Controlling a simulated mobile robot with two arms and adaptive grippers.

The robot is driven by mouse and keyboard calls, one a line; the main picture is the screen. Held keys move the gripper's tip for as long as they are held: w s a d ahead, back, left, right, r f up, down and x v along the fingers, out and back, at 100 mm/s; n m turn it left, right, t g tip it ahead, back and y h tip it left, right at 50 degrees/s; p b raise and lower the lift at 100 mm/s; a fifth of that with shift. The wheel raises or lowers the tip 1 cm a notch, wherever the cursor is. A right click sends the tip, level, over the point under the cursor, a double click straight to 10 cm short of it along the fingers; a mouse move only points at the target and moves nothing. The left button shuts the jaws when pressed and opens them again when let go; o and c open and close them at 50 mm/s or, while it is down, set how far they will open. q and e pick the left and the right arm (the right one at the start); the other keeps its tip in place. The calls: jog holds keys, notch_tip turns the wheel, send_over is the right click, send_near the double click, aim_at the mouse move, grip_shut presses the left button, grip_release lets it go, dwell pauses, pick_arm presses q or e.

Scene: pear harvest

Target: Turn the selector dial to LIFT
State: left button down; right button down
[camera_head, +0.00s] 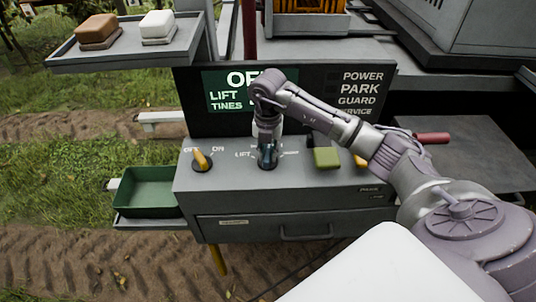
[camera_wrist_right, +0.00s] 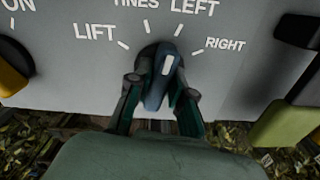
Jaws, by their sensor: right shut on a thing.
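The selector dial is a dark blue knob (camera_wrist_right: 158,84) with a white mark, on the grey panel. In the right wrist view the labels LIFT, TINES, LEFT and RIGHT fan around it. Its white mark points up and slightly right, roughly toward the LEFT tick, away from LIFT at the left. My right gripper (camera_wrist_right: 160,98) has a finger on each side of the knob and is shut on it. In the head view my right gripper (camera_head: 267,154) comes down over the dial and hides most of it. My left gripper is not in view.
A yellow OFF/ON knob (camera_head: 202,160) sits left of the dial. A green block-shaped control (camera_head: 327,158) and another yellow knob (camera_head: 360,161) sit right. A dark display (camera_head: 225,92) stands behind. A green tray (camera_head: 148,202) is at the left, a drawer (camera_head: 265,228) below.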

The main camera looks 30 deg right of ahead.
jog(key=n+b, duration=0.2)
jog(key=n, duration=0.1)
jog(key=shift+f+n+b, duration=0.25)
jog(key=shift+n+b, duration=0.05)
jog(key=shift+b, duration=0.1)
jog(key=n+b, duration=0.3)
jog(key=n, duration=0.1)
jog(key=shift+n, duration=0.3)
jog(key=n+b, duration=0.2)
jog(key=n, duration=0.2)
jog(key=shift+a+b, duration=0.15)
jog(key=shift+b, duration=0.2)
jog(key=shift+r+n+b, duration=0.15)
jog(key=shift+n+b, duration=0.35)
jog(key=shift+n, duration=0.7)
jog(key=c, duration=1)
grip_release()
jog(key=shift+c, duration=0.2)
jog(key=shift+r, duration=0.1)
